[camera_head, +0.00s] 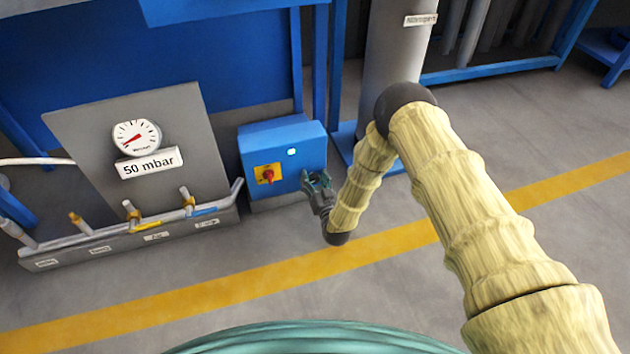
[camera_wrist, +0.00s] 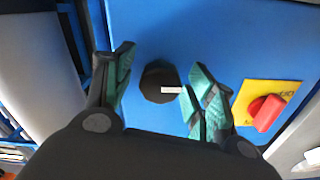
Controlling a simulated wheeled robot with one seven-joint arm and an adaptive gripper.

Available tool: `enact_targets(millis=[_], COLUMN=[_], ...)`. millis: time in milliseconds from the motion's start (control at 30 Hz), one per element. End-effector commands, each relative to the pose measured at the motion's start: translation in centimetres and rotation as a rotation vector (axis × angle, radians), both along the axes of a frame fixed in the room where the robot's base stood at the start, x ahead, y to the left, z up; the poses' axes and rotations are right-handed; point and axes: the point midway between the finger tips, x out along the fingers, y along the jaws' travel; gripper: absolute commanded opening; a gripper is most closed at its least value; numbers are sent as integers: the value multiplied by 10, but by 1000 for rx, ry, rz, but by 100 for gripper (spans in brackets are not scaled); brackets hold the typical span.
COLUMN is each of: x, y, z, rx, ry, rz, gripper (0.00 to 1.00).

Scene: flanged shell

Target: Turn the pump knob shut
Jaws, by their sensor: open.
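A blue box (camera_head: 283,145) stands on the floor left of my arm. Its face carries a red knob (camera_head: 268,174) on a yellow plate, also seen at the right of the wrist view (camera_wrist: 267,112). A round black knob (camera_wrist: 158,84) with a white pointer mark sits on the blue face in the wrist view. My gripper (camera_head: 317,182) is at the box's right side. In the wrist view my gripper (camera_wrist: 163,75) is open, with one green-padded finger on each side of the black knob. I cannot tell whether they touch it. The black knob is not distinguishable in the head view.
A grey panel (camera_head: 80,110) with a gauge (camera_head: 136,138) and a "50 mbar" sign (camera_head: 150,162) stands left of the box. Pipes with valves (camera_head: 130,210) run below it. A grey column (camera_head: 395,45) rises behind my arm. The floor in front is clear.

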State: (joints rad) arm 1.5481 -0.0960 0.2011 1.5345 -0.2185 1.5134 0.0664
Motion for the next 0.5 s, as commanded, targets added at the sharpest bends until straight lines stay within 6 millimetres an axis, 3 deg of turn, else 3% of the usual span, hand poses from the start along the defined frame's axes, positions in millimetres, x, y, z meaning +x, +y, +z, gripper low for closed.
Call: enact_targets(millis=[133,400,500], x=[0,0,0], y=[0,0,0], z=[0,0,0], rx=[0,0,1], ry=[0,0,1], rz=[0,0,-1], gripper=[56,10,10])
